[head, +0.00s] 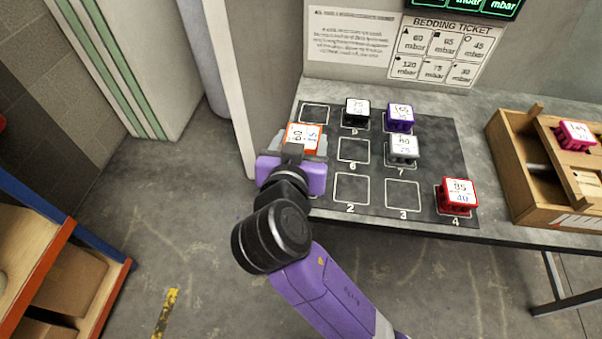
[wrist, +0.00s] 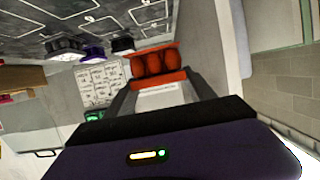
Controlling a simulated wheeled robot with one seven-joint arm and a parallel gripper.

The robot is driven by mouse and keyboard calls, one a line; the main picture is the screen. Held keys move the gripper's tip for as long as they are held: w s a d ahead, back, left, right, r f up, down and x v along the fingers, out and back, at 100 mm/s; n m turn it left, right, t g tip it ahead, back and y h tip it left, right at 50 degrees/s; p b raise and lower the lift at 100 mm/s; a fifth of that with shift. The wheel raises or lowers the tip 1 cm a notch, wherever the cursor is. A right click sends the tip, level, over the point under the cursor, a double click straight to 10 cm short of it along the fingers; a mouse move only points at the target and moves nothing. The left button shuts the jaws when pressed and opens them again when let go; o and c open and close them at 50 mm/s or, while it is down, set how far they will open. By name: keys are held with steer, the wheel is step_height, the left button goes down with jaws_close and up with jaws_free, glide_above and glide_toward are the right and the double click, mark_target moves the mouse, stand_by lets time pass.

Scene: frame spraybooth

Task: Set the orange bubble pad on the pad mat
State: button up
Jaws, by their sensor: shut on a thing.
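The orange bubble pad (head: 303,134) has a white label on top and sits between the fingers of my gripper (head: 299,145), over the left part of the pad mat. In the wrist view the orange pad (wrist: 155,63) shows its rounded bubbles, gripped between the two fingertips (wrist: 157,84). The dark pad mat (head: 378,187) has white outlined numbered squares. My gripper and arm hide the squares at its left edge. I cannot tell whether the orange pad touches the mat.
On the mat stand a black pad (head: 356,112), a purple pad (head: 399,117), a grey pad (head: 403,149) and a red pad (head: 457,196). Squares 2, 3 and 6 are empty. A wooden box (head: 541,178) with a pink pad (head: 575,135) stands at the right. A wall edge (head: 236,95) rises left of the mat.

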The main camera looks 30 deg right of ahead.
step_height(320, 180, down, 11)
steer(key=shift+r, duration=0.15)
stand_by(0.4)
steer(key=shift+f, duration=0.2)
steer(key=o, duration=1.4)
steer(key=shift+r, duration=0.15)
steer(key=shift+a+r, duration=0.1)
steer(key=shift+r, duration=0.05)
steer(key=b+v, duration=0.1)
steer(key=v, duration=1.1)
